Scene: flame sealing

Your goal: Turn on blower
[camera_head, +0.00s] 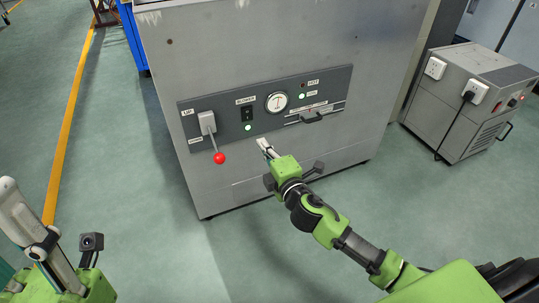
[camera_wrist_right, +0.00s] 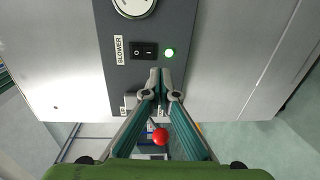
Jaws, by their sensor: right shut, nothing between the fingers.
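The black blower rocker switch (camera_head: 247,113) sits on the dark control panel (camera_head: 228,108) of a grey metal cabinet. A green light (camera_head: 248,128) glows just below it. In the right wrist view the switch (camera_wrist_right: 143,51), marked O and I beside the word BLOWER, is in clear sight, with the lit green light (camera_wrist_right: 169,52) beside it. My right gripper (camera_head: 263,145) is shut and empty, in front of the cabinet, below and right of the switch in the head view. Its fingertips (camera_wrist_right: 160,75) appear close to the switch; contact cannot be told. My left gripper (camera_head: 25,215) is at lower left, partly cut off.
A lever with a red knob (camera_head: 219,158) sticks out left of the switch; the knob (camera_wrist_right: 160,136) also shows between my right fingers. A round gauge (camera_head: 276,102) and a drawer-like handle (camera_head: 312,118) are to the right. A grey unit with sockets (camera_head: 465,105) stands at far right.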

